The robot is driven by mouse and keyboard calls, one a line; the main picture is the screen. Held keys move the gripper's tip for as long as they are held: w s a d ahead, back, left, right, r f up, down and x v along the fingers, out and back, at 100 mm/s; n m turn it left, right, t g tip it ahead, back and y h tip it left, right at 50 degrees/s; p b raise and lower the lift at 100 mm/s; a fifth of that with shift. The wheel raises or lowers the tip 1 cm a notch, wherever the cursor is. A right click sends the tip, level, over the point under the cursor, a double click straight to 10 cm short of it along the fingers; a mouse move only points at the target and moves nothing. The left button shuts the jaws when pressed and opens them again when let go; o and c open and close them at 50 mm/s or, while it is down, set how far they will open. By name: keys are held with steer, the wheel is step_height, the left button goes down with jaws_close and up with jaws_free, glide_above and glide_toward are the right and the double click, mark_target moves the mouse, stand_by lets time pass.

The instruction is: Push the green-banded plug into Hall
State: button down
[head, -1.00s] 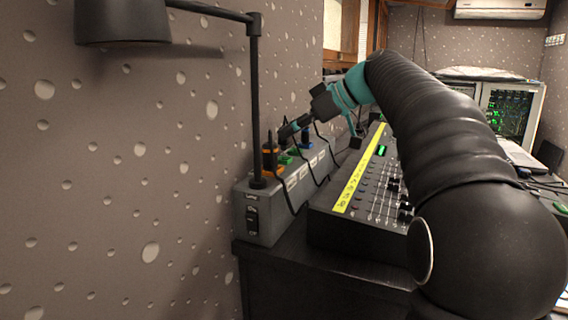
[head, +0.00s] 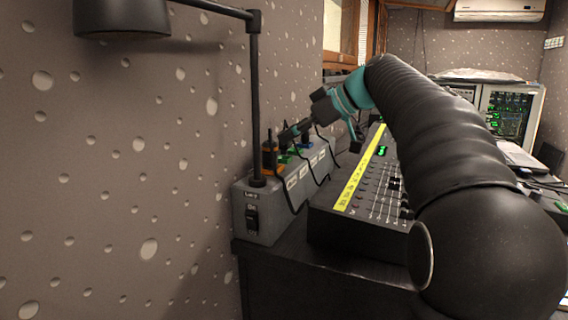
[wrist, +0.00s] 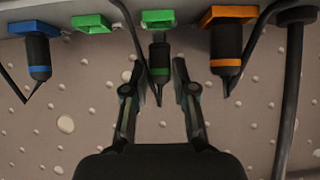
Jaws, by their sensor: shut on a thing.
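The green-banded plug (wrist: 159,58) is dark, with green rings, and stands between the fingers of my gripper (wrist: 157,68) in the wrist view. My gripper is shut on it. In the head view my gripper (head: 290,132) is over the grey socket box (head: 262,225). The box's labels are too small to read, so I cannot tell which socket is Hall.
A blue-banded plug (wrist: 38,55) and an orange-banded plug (wrist: 226,48) stand in their sockets on either side, the orange one close to my finger. Cables hang nearby. A lamp post (head: 256,100) rises by the box. A fader desk (head: 365,200) lies to the right.

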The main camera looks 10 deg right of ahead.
steer(key=shift+f+b, duration=0.85)
steer(key=shift+f, duration=0.05)
stand_by(1.1)
stand_by(0.6)
steer(key=c, duration=0.9)
jaws_free()
steer(key=shift+c, duration=0.9)
steer(key=shift+r, duration=0.1)
steer(key=p+v, duration=0.2)
steer(key=v, duration=0.5)
